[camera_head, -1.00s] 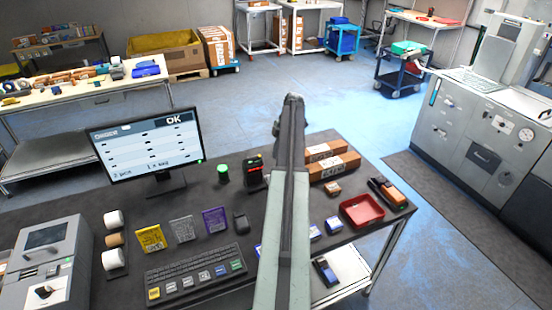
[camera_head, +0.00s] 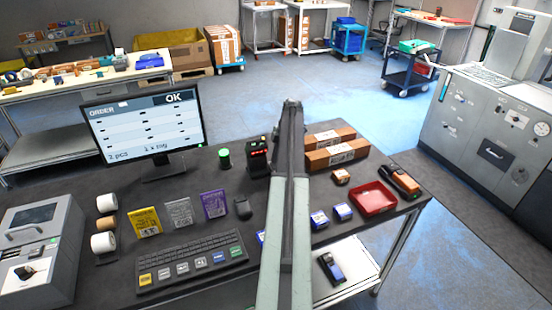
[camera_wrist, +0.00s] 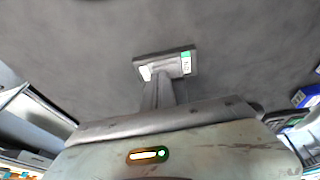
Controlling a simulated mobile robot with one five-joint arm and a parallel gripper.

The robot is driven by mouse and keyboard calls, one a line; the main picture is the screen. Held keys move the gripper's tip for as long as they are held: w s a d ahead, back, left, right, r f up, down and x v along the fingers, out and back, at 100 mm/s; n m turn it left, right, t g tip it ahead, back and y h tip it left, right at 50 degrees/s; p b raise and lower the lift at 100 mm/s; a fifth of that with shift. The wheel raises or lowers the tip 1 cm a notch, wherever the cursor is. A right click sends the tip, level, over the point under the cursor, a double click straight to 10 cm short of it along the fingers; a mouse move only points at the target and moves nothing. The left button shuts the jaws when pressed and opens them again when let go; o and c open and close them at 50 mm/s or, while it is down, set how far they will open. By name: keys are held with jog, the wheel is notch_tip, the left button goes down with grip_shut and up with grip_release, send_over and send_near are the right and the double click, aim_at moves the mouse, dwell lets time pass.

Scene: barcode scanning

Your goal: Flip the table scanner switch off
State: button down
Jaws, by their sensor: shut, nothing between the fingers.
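The table scanner appears to be the black upright device (camera_head: 257,157) with a glowing red display, standing behind the keyboard and right of a green lamp. Its switch is too small to make out. My gripper (camera_head: 292,105) is the dark end of my raised arm, which reaches up the middle of the head view. It overlaps the area right of the scanner in the picture and looks apart from it. The gripper is shut and empty.
A monitor (camera_head: 143,126) reading OK, a green lamp (camera_head: 224,158), a keyboard (camera_head: 190,265) and several small packs stand on the dark table. Cartons (camera_head: 333,155) and a red tray (camera_head: 373,199) lie right of my arm, which hides part of the tabletop.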

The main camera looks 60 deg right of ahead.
jog(key=shift+w+f, duration=0.1)
jog(key=shift+f, duration=0.2)
jog(key=shift+r, duration=0.15)
jog(key=shift+a, duration=0.1)
jog(key=shift+s+a, duration=0.35)
jog(key=shift+s, duration=0.35)
